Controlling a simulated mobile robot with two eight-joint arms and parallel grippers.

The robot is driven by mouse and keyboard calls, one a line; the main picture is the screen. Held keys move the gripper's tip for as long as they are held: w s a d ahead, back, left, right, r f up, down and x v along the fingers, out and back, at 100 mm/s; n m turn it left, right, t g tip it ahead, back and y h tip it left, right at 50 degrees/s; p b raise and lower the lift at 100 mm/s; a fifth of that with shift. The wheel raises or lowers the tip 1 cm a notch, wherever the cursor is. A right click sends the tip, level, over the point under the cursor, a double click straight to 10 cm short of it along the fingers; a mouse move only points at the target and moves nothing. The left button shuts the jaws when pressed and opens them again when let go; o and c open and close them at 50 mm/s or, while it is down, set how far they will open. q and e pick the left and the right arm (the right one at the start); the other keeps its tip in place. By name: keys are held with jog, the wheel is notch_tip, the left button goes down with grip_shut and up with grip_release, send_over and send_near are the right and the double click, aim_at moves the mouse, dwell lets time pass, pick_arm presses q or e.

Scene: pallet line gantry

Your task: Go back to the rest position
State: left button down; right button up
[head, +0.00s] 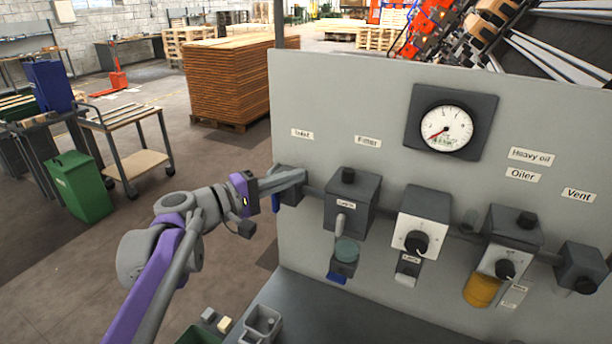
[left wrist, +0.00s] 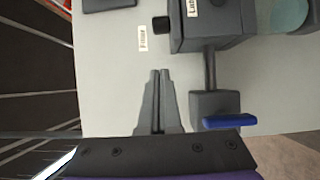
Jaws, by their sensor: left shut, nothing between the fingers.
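My left gripper (head: 303,175) reaches in from the left to the inlet end of the grey panel (head: 330,95). In the left wrist view its two fingers (left wrist: 160,73) lie together, shut with nothing between them, over bare panel near the "Filter" label (left wrist: 142,39). The inlet valve block (head: 290,193) is partly behind the fingers in the head view; its blue lever (left wrist: 230,122) shows to the right of the fingers in the left wrist view. They look apart there. My right gripper is not in view.
The filter unit (head: 352,200) sits close right of the fingers. A pressure gauge (head: 446,128), knobbed regulator (head: 420,225), oiler (head: 510,235) and vent block (head: 582,268) follow along the panel. Open floor lies left, before a cart (head: 140,160).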

pick_arm(q)
jog(key=s+d+v, duration=0.1)
jog(key=v, duration=0.5)
jog(key=s+d+f+m+g+y, duration=0.1)
jog(key=s+f+m+g+y, duration=0.15)
jog(key=s+f, duration=0.5)
jog(key=s+d+f+m+g+y, duration=0.1)
jog(key=s+d+f+g+y, duration=0.2)
jog(key=f, duration=0.7)
jog(key=s+a+f+m+y, duration=0.4)
jog(key=s+a+f+y, duration=0.4)
jog(key=f, duration=0.7)
jog(key=s+a, duration=0.2)
jog(key=s, duration=0.2)
jog(key=shift+s+a+f+y+b, duration=0.15)
jog(key=shift+a+f+y+b, duration=0.1)
jog(key=shift+y+b, duration=0.1)
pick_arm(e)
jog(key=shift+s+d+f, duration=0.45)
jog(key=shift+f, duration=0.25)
